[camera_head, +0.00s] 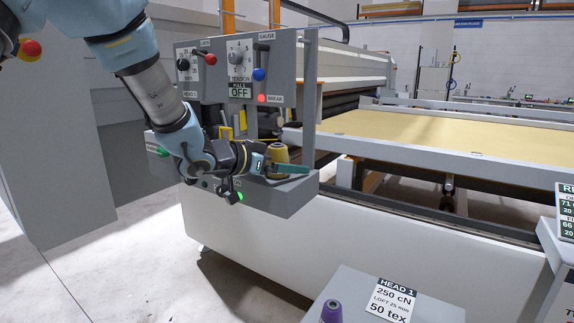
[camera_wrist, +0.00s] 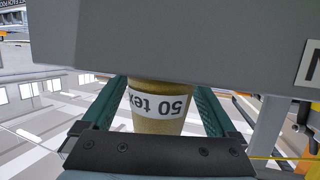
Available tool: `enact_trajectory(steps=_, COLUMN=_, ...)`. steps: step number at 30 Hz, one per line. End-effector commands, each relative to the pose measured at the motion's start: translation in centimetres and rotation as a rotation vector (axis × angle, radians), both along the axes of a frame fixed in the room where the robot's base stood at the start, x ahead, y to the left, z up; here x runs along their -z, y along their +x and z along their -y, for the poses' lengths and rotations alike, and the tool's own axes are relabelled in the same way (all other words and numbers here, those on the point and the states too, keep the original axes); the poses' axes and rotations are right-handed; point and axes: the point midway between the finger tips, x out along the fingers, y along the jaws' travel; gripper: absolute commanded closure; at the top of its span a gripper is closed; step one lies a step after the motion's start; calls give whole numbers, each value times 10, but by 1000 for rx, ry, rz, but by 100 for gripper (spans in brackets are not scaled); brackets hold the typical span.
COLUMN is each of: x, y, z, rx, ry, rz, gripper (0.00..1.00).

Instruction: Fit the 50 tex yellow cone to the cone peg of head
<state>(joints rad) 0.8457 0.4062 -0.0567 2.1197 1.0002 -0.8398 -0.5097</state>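The yellow cone (camera_head: 279,153) stands upright at the shelf (camera_head: 272,197) under the head's control panel. In the wrist view the cone (camera_wrist: 158,112) carries a white label reading "50 tex", upside down in the picture. My gripper (camera_head: 286,168) reaches in from the left at the cone's lower part. In the wrist view its two green fingers (camera_wrist: 160,90) lie on either side of the cone and meet its edges near their far ends, so it looks shut on the cone. A grey surface hides the cone's base and the fingertips there. The cone peg is not visible, so I cannot tell whether the cone is seated.
The control panel (camera_head: 233,70) with knobs and levers rises behind the cone, and an upright grey post (camera_head: 309,100) stands right of it. The quilting bed (camera_head: 430,135) lies to the right. A purple cone (camera_head: 331,312) stands by the "HEAD 1, 250 cN, 50 tex" card (camera_head: 393,300) in front.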

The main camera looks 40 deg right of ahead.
Motion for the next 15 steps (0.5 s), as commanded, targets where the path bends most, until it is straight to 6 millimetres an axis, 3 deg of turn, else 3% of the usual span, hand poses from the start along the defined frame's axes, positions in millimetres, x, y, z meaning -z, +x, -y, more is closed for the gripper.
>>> enact_trajectory(steps=10, x=-1, y=1, z=-3, rx=-1, ry=0, rz=0, gripper=0)
enact_trajectory(steps=15, x=-7, y=2, z=-23, rx=-2, ry=-2, rz=3, gripper=0)
